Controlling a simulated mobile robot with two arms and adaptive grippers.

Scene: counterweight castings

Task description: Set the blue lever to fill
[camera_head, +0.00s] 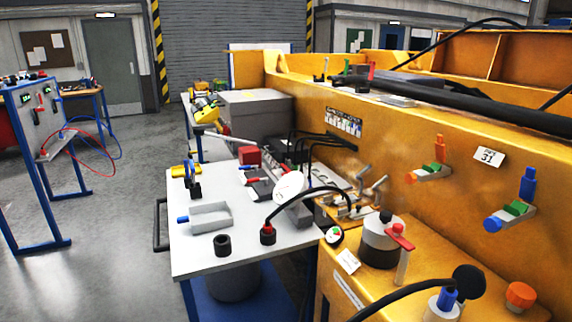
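A blue lever (527,187) stands upright on a valve at the right of the yellow casting (400,140). Its valve has a green block (516,208) and a blue end cap (492,224). A matching valve to its left has an upright orange lever (440,148) and an orange end cap (411,178). I cannot read any fill marking beside the blue lever. Neither of my grippers shows in the head view.
A plate marked 31 (488,157) sits between the valves. Below are a red-handled part (399,236), an orange knob (520,295) and a black hose (395,297). A white-topped table (215,265) with loose parts stands left. Open floor (95,255) lies further left.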

